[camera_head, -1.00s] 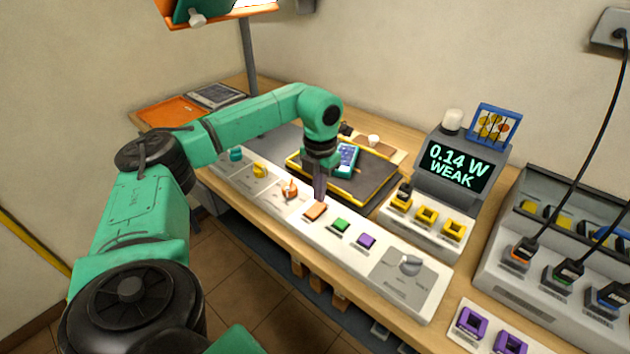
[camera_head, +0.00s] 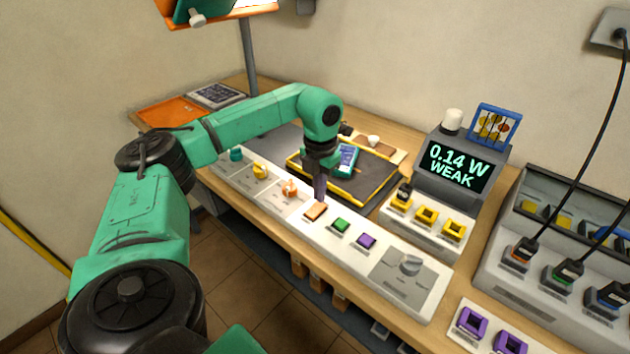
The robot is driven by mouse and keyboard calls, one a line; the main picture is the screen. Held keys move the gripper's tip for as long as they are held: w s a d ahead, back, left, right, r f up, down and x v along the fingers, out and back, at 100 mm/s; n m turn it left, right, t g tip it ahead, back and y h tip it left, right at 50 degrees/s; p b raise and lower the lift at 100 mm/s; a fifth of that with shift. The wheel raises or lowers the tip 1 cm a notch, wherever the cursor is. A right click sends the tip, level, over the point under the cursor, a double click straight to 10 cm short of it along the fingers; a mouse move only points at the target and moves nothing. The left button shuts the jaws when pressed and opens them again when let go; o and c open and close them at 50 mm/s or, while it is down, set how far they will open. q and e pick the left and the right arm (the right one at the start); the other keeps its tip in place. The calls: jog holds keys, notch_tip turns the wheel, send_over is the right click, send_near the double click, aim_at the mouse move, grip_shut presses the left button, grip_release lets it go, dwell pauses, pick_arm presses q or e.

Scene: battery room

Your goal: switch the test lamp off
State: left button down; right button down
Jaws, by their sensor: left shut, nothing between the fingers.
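A long white control panel (camera_head: 367,278) runs along the bench front. It carries an orange button (camera_head: 316,212), a green button (camera_head: 340,225), a purple button (camera_head: 366,241) and several knobs, including an orange knob (camera_head: 289,188). My left gripper (camera_head: 320,198) points down at the panel, shut and empty, its tips right by the back edge of the orange button. I cannot tell whether they touch it. A white cylinder (camera_head: 453,121) stands on the display box; I cannot tell whether it is the test lamp. My right gripper is out of view.
A black tray with a yellow edge (camera_head: 368,190) lies behind the panel. A grey knob (camera_head: 410,264) is at the panel's right end. A charger rack (camera_head: 528,292) with cables stands at the right.

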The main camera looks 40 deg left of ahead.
aim_at(319, 205)
pick_arm(q)
jog(key=shift+f+b, duration=0.6)
jog(key=shift+f, duration=0.35)
dwell(0.6)
notch_tip(319, 205, up, 7)
jog(key=p, duration=0.6)
jog(key=shift+r, duration=0.1)
dwell(0.3)
